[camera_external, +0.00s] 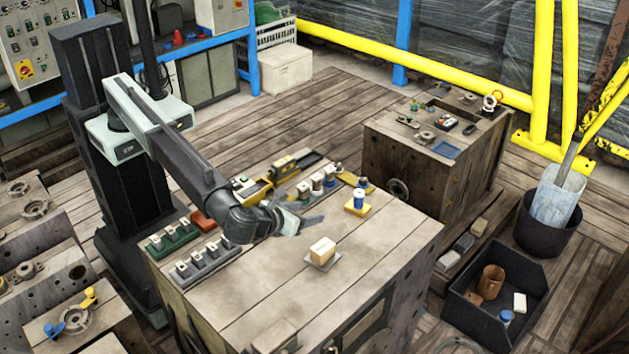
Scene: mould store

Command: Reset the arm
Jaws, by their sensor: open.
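My gripper (308,222) is at the end of my arm, which reaches from the column at the left out over the wooden block table (270,300). Its fingers point to the right, above the middle of the table top, and it is open. I see nothing held between the fingers. A tan block (322,249) on a small grey plate lies in front and to the right of the gripper, apart from it. A yellow block with a blue top (357,202) stands to the right of the gripper.
A green rack (172,240) and a grey rack (207,262) sit at the table's left. Several small cylinders (316,184) stand behind the gripper. A second wooden block (420,165) with small parts stands at the back right. The table's front is clear.

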